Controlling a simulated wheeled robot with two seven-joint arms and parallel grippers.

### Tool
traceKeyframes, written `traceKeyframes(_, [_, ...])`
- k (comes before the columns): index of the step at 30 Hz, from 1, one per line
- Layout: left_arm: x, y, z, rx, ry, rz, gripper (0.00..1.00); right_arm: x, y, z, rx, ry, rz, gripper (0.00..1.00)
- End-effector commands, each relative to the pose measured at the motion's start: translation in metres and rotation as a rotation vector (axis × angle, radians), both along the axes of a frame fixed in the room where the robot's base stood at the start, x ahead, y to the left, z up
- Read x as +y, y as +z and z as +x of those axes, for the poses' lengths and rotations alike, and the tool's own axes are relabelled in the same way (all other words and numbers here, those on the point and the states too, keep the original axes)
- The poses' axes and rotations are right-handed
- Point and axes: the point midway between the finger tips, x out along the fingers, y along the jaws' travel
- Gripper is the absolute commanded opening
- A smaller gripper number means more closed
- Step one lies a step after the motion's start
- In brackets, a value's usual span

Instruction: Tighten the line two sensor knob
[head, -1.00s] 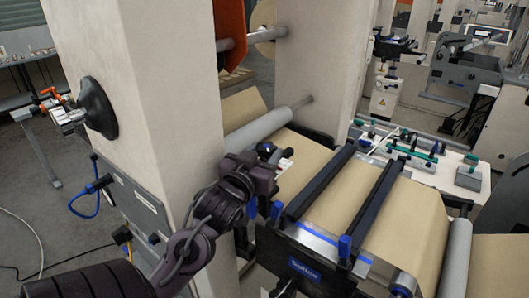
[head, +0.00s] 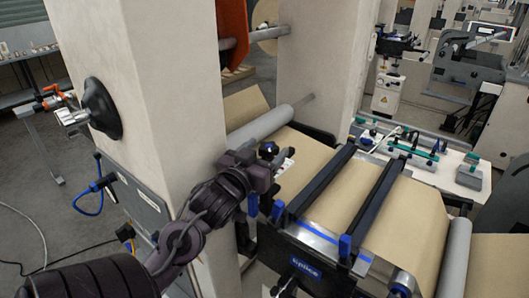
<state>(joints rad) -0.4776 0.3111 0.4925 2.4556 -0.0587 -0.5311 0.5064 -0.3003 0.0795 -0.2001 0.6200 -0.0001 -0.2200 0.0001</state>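My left arm comes in from the lower left, and its gripper (head: 272,160) is at the left edge of the kraft web (head: 345,195), beside the grey roller (head: 262,127). A small dark knob (head: 268,149) shows right at the gripper. I cannot tell whether the fingers touch it or are closed on it. A small pale part (head: 286,166) shows just right of the gripper. No line two label can be read. My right gripper is not clearly in view; only a dark piece shows at the bottom edge.
The splice table (head: 305,266) with two dark bars (head: 318,182) and blue clamps stands right of the gripper. A beige machine column (head: 165,100) with a black handwheel (head: 103,109) stands close on the left. A white bench (head: 450,178) with tools lies beyond the web.

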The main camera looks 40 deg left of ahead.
Motion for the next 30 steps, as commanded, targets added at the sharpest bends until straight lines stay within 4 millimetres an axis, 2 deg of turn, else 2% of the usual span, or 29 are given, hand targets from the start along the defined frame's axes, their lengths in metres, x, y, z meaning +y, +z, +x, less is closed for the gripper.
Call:
traceKeyframes(8, [-0.001, -0.003, -0.001, 0.008, 0.0, -0.002, 0.67, 0.0, 0.001, 0.0, 0.0, 0.0, 0.0, 0.67])
traceKeyframes(14, [-0.005, -0.002, -0.017, 0.011, 0.0, -0.006, 0.67, 0.0, 0.012, 0.0, 0.0, 0.0, 0.0, 0.67])
traceKeyframes(24, [-0.014, 0.003, -0.052, 0.012, 0.004, -0.006, 0.67, 0.0, 0.062, 0.0, 0.0, 0.0, 0.0, 0.67])
traceKeyframes(30, [-0.02, 0.0, -0.07, 0.008, 0.0, -0.002, 0.67, 0.0, 0.075, 0.0, 0.0, 0.0, 0.0, 0.67])
